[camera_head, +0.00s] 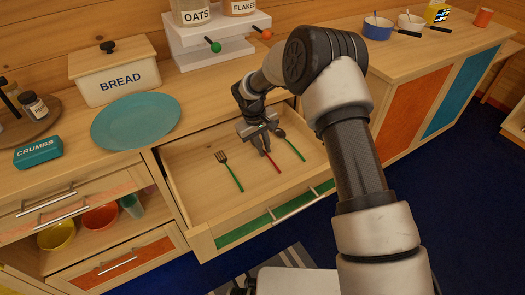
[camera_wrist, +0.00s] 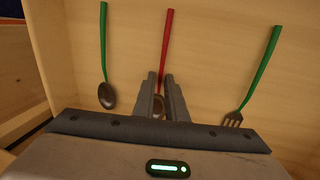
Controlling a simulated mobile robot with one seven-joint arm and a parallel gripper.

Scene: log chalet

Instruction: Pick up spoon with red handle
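The spoon with the red handle (camera_wrist: 166,42) lies in the open drawer, its handle pointing away from my gripper in the wrist view. Its dark bowl (camera_wrist: 158,106) shows partly between my fingers. In the camera_head view its red handle (camera_head: 274,164) reaches toward the drawer front, and the rest is hidden by my gripper (camera_head: 263,149). In the wrist view my gripper (camera_wrist: 161,75) is open, with one finger on each side of the spoon and a gap visible between them. Whether the fingers have come down to the spoon's height is unclear.
A green-handled spoon (camera_head: 293,149) and a green-handled fork (camera_head: 236,180) lie in the drawer (camera_head: 207,200) on either side. The drawer's front part is clear.

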